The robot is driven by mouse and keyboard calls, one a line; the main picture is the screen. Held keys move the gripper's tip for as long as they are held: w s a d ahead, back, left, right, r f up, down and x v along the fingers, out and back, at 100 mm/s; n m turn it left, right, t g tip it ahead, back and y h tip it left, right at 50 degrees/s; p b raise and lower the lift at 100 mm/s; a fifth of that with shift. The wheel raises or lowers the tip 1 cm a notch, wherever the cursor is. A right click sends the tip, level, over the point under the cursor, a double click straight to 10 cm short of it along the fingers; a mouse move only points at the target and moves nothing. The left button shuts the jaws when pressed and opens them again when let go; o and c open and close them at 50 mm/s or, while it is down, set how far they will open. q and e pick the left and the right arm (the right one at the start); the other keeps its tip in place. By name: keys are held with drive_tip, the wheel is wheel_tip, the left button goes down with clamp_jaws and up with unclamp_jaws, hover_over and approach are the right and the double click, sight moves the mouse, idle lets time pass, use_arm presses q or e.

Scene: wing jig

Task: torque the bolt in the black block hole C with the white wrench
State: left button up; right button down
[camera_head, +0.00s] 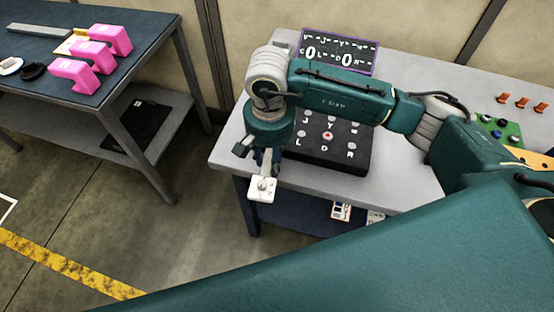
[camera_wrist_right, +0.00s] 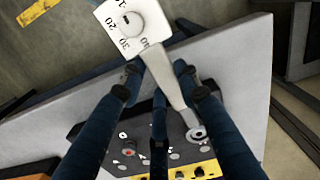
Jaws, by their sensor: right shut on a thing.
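The white wrench (camera_head: 263,188) is in my right gripper (camera_head: 266,157), in front of the near left edge of the light table. In the right wrist view, its square head with a numbered dial (camera_wrist_right: 130,22) is at the top. Its grey shaft runs between the fingers of my right gripper (camera_wrist_right: 160,68) to a round end at lower right. The black block (camera_head: 345,155) lies on the table, right of the gripper. Letters J, Y, L, D and R show on it; I cannot make out a C. My arm hides part of the block. My left gripper is out of view.
A dark display panel (camera_head: 338,50) stands behind the block. A green block (camera_head: 500,130) and orange pieces (camera_head: 520,102) are at right. A blue-topped table (camera_head: 40,50) at left holds pink blocks (camera_head: 95,50). Open floor lies between the tables.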

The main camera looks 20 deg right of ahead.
drive_tip(key=shift+w+a+m, duration=0.15)
drive_tip(key=shift+a+m, duration=0.15)
drive_tip(key=shift+a, duration=0.05)
drive_tip(key=shift+w+a+f+m+b, duration=0.1)
drive_tip(key=shift+w+a+m+b, duration=0.15)
drive_tip(key=shift+a+m+b, duration=0.2)
drive_tip(key=shift+w+a+m+b, duration=0.4)
drive_tip(key=shift+w+a+m, duration=0.1)
drive_tip(key=shift+a+m, duration=0.25)
drive_tip(key=shift+w+a+f+m+b, duration=0.1)
drive_tip(key=shift+w+a+m+b, duration=0.55)
drive_tip(key=shift+m, duration=0.25)
drive_tip(key=shift+w+a+m, duration=0.2)
drive_tip(key=shift+w+m, duration=0.1)
